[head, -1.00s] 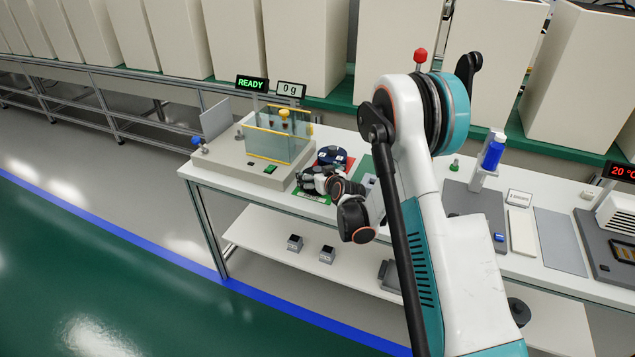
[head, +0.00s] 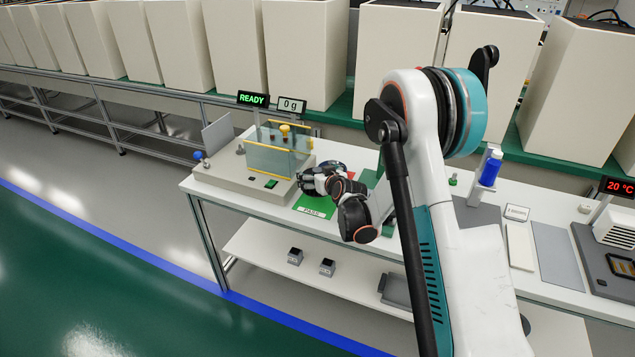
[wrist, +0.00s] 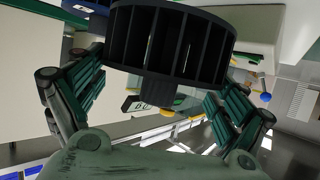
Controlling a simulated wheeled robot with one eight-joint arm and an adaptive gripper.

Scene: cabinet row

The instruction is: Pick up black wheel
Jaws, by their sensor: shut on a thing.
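The black wheel (wrist: 170,42) fills the top middle of the wrist view, a broad drum with upright vanes and a narrower hub below. The fingers of my gripper (wrist: 158,102) stand on its left and right, shut on it. In the head view my gripper (head: 312,182) is above the green PASS mat (head: 315,208), in front of the glass-walled balance. There the wheel is a small dark shape that I cannot clearly separate from the fingers.
A dark blue round thing (head: 333,165) lies just behind my gripper, partly hidden. The balance (head: 275,155) with its glass walls stands close on the left; its display (head: 291,105) reads 0 g.

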